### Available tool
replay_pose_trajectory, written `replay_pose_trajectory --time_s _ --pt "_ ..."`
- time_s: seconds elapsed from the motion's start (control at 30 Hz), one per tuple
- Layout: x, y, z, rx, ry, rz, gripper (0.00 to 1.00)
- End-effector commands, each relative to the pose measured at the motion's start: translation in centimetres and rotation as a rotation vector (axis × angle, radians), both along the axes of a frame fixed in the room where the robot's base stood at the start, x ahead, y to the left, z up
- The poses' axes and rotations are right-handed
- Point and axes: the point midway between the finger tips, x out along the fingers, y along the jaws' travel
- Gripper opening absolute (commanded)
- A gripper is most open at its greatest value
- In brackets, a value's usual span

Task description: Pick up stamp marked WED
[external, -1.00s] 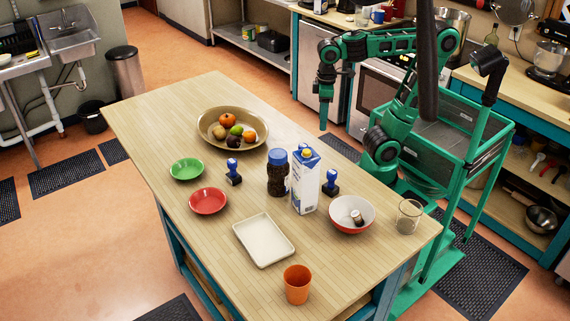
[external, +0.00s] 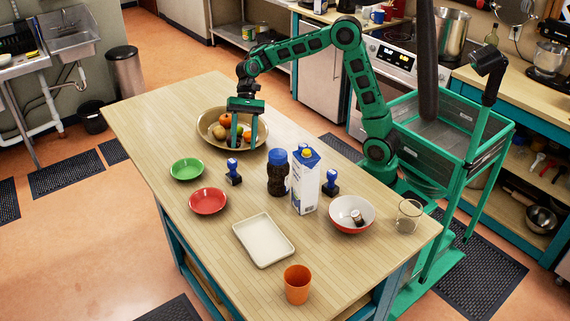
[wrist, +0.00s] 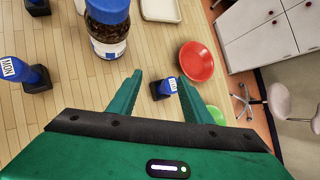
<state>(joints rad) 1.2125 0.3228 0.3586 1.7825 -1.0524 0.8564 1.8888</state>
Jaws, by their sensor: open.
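My gripper (external: 244,146) is open and empty, pointing down in front of the fruit bowl. In the external view, one blue-handled stamp with a black base (external: 233,172) stands on the table just nearer the camera than the fingers. In the wrist view this stamp (wrist: 164,88) appears between the open fingertips (wrist: 160,76), apart from them; its white label is too small to read surely. Another stamp at the wrist view's left (wrist: 22,76) has a label that seems to read MON. A further stamp (external: 331,183) stands right of the carton; its label cannot be read.
The fruit bowl (external: 205,139) is behind my fingers. A dark jar (external: 278,178) and a milk carton (external: 305,187) stand right of the nearer stamp. Green (external: 186,170) and red (external: 208,201) bowls lie to its left and front. A white tray (external: 264,240) is farther forward.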

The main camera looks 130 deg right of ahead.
Motion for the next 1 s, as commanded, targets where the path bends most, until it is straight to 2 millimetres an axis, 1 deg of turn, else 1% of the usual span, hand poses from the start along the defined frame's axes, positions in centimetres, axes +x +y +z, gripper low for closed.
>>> replay_pose_trajectory --time_s 0.03,0.2,0.4,0.67,1.0 --pt "0.2 -1.1 0.1 0.07 -0.01 -0.046 0.45" --pt "0.4 -3.1 1.4 0.257 -0.028 -0.151 0.45" --pt "-0.1 -4.9 2.9 0.418 -0.041 -0.224 0.45" --pt "-1.2 -7.0 4.5 0.578 -0.05 -0.283 0.45" --pt "-1.1 -6.8 -3.2 0.578 -0.044 -0.282 0.45"
